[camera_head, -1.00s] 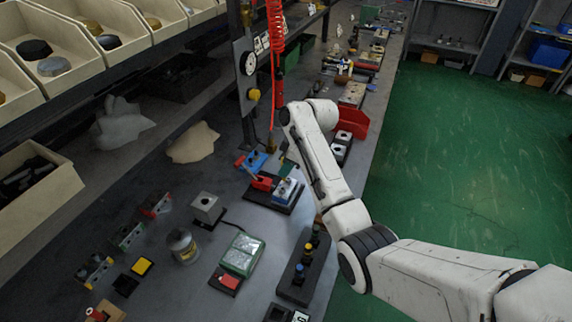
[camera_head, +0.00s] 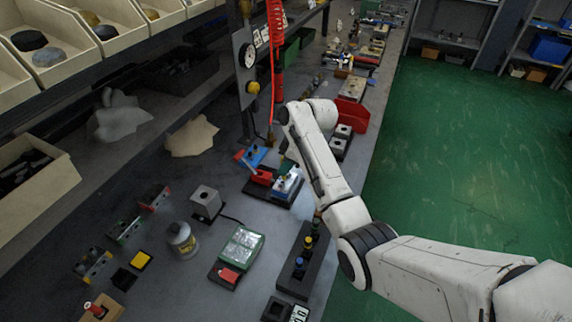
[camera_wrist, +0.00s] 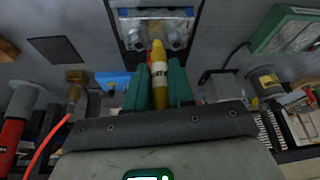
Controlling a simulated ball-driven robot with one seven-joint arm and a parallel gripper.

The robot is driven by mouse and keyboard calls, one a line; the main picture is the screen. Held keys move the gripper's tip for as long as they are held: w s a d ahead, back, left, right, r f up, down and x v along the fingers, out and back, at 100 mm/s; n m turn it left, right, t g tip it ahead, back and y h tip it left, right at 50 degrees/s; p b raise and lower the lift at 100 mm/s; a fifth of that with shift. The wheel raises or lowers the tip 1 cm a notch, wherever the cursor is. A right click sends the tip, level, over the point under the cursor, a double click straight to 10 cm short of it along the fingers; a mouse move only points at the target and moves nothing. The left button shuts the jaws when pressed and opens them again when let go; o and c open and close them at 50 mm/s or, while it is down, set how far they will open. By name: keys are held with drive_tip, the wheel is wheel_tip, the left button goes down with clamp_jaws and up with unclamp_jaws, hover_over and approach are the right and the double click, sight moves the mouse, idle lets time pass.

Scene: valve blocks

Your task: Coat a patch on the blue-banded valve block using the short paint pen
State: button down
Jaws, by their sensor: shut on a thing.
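The blue-banded valve block (camera_head: 288,182), pale metal with blue, sits on a black base on the bench, left of my forearm. In the wrist view the block (camera_wrist: 155,29) is at the top centre, with a blue band along its far side. My gripper (camera_wrist: 160,78) has green fingers and is shut on a yellow paint pen (camera_wrist: 159,70) with a pale label. The pen's tip points at the block's near side. I cannot tell whether it touches. In the head view my arm mostly hides the gripper and the pen.
A red piece (camera_head: 262,177) lies left of the block. A rack (camera_head: 295,268) with coloured knobs or pens stands nearer. A red hose (camera_head: 276,50) hangs behind. Green floor (camera_head: 470,170) is open at right.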

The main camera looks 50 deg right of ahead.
drive_tip(key=shift+f, duration=0.35)
idle(0.4)
drive_tip(key=shift+w+a, duration=0.15)
drive_tip(key=shift+w, duration=0.2)
drive_tip(key=shift+s+d+p, duration=0.3)
drive_tip(key=shift+s+p, duration=0.15)
drive_tip(key=shift+s, duration=0.3)
drive_tip(key=shift+w+a+f+b, duration=0.15)
drive_tip(key=shift+w+a+b, duration=0.2)
drive_tip(key=shift+w, duration=0.35)
drive_tip(key=shift+s+d+p, duration=0.1)
drive_tip(key=shift+s+p, duration=0.2)
idle(0.3)
drive_tip(key=shift+s+d+p, duration=0.2)
drive_tip(key=shift+s+p, duration=0.15)
drive_tip(key=shift+s, duration=0.15)
drive_tip(key=shift+w, duration=0.25)
drive_tip(key=shift+w+a, duration=0.1)
drive_tip(key=shift+w, duration=0.05)
